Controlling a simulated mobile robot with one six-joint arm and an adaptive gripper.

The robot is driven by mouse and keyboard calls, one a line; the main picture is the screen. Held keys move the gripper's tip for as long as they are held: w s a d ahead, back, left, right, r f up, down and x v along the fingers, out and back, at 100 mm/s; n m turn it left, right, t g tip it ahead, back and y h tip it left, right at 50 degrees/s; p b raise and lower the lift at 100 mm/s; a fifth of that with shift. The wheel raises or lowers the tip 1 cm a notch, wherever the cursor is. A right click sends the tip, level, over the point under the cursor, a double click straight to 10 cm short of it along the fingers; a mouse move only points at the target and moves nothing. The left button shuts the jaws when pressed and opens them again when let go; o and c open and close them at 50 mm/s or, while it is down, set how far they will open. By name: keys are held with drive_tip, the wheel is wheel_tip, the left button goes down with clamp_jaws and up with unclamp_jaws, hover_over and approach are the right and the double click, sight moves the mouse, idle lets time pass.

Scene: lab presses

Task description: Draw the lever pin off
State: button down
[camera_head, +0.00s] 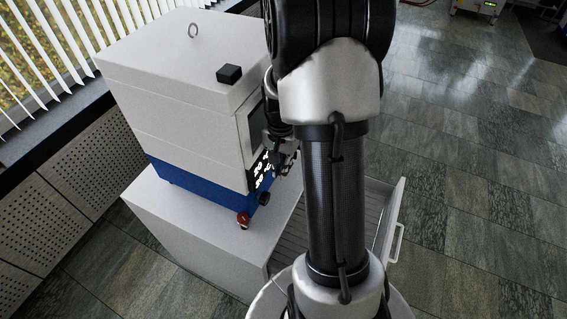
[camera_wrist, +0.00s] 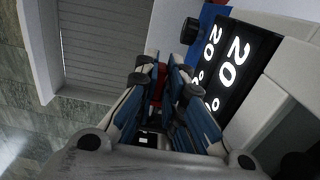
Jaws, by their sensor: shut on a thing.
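My gripper (camera_wrist: 156,78) is shut, with its two blue-and-grey fingers close together in the wrist view. A small red piece (camera_wrist: 158,80) shows between the fingertips; the fingers cover most of it, and I cannot make out the pin's full shape. In the head view my gripper (camera_head: 286,162) is beside the display side of the white and blue press (camera_head: 165,75), partly hidden by my arm. The press's lit display (camera_wrist: 223,70) lies right of the fingers in the wrist view.
A dark knob (camera_wrist: 190,31) sits close beyond the fingertips. The press stands on a white cabinet (camera_head: 180,222) with an open drawer (camera_head: 397,222). Tiled floor (camera_head: 480,150) is clear at right.

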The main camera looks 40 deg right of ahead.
drive_tip(key=a, duration=0.1)
drive_tip(key=s+a, duration=0.1)
drive_tip(key=a, duration=0.1)
drive_tip(key=s+a, duration=0.1)
drive_tip(key=shift+a+f, duration=0.15)
drive_tip(key=shift+a, duration=0.2)
idle(0.4)
drive_tip(key=shift+s, duration=0.1)
idle(0.3)
